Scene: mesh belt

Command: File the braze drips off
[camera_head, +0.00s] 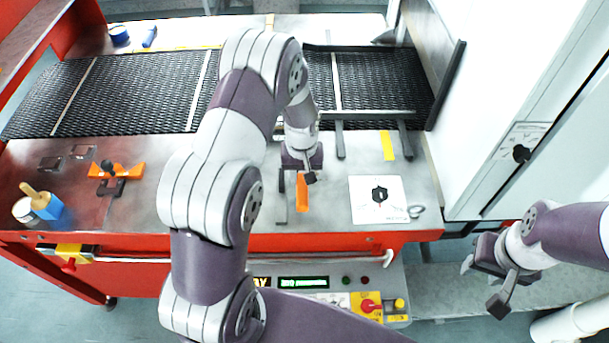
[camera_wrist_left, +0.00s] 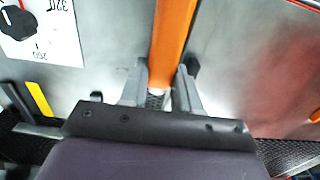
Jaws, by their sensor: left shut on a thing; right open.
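My left gripper (camera_head: 300,172) is at the front bench to the right of centre, shut on an orange-handled tool (camera_head: 302,192). In the left wrist view the orange handle (camera_wrist_left: 173,40) runs up between the fingers, with a dark textured part (camera_wrist_left: 155,101) below it, like a file. A dark bracket-shaped part (camera_head: 111,188) sits at an orange holder (camera_head: 128,170) on the bench's left; I cannot make out braze drips on it. My right gripper (camera_head: 484,284) is open and empty, off the bench to the right.
The black mesh belt (camera_head: 150,93) runs along behind the bench. A white card with a black dial (camera_head: 379,199) lies right of the left gripper. A blue container (camera_head: 48,207) and a pot (camera_head: 24,210) stand at the left. The control panel (camera_head: 368,305) is below the front edge.

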